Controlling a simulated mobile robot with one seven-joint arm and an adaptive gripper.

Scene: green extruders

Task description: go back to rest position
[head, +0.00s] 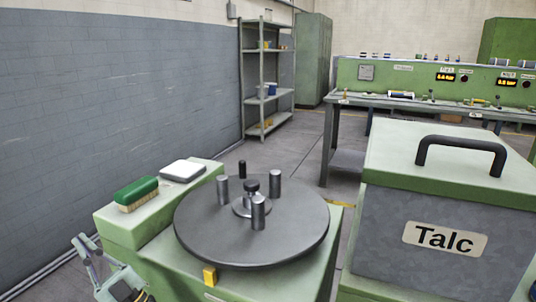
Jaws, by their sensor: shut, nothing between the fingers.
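My gripper (82,240) shows at the lower left, grey, with its fingers pointing up and to the left. It is shut and empty. It is beside the left front of the green machine (158,262), apart from the objects on top. Part of my arm is cut off by the bottom edge of the picture.
A dark round plate (205,235) with several upright pegs lies on the machine. A green brush (137,192) and a white pad (183,170) rest on its left ledge. A Talc box (443,240) stands right. Shelves (243,90) and a control bench (390,75) stand behind open floor.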

